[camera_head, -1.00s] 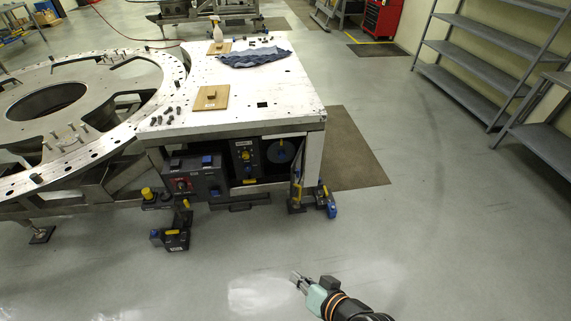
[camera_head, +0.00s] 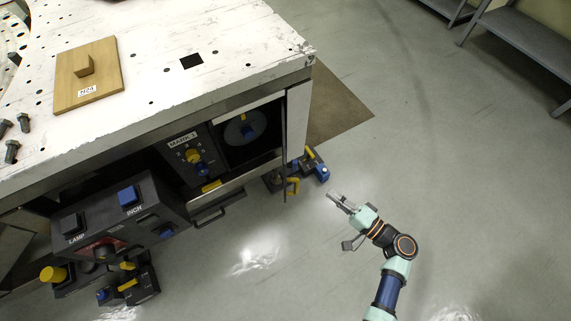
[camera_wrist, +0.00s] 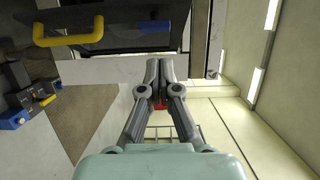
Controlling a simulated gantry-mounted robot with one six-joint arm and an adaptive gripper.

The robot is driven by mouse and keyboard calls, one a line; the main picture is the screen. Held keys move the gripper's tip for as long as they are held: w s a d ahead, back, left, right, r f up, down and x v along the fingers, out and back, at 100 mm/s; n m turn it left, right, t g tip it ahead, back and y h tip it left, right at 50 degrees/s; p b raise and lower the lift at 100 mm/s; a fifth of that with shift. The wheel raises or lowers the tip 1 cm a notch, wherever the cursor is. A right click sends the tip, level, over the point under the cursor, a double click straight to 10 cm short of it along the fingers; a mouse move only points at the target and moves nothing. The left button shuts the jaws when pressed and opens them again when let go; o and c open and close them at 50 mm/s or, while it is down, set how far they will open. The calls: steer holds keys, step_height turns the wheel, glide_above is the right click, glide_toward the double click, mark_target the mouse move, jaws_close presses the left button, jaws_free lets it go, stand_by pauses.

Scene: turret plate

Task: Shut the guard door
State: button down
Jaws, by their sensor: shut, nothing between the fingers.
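The guard door looks like a thin dark panel (camera_head: 284,138), seen nearly edge-on at the right side of the dial compartment (camera_head: 243,128) under the table. It appears to stand open, as the dial shows uncovered. A yellow handle (camera_head: 292,186) shows at the panel's lower end. In the wrist view the yellow handle (camera_wrist: 68,38) is at upper left, on a dark panel (camera_wrist: 125,38). My gripper (camera_head: 335,197) is shut and empty, right of the handle and apart from it. Its closed fingers (camera_wrist: 160,68) point toward the table side in the wrist view.
The white table top (camera_head: 225,50) holds a wooden board (camera_head: 88,75) and bolts. A control box (camera_head: 118,215) and a MARK 1 panel (camera_head: 190,158) sit below it. A blue-and-yellow clamp (camera_head: 316,165) is near the table leg. The floor right of my gripper is clear.

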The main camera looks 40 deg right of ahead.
steer(key=w+a+b, duration=0.3)
steer(key=w, duration=0.9)
steer(key=shift+w+a, duration=0.3)
steer(key=shift+a, duration=0.1)
steer(key=shift+a+r, duration=0.1)
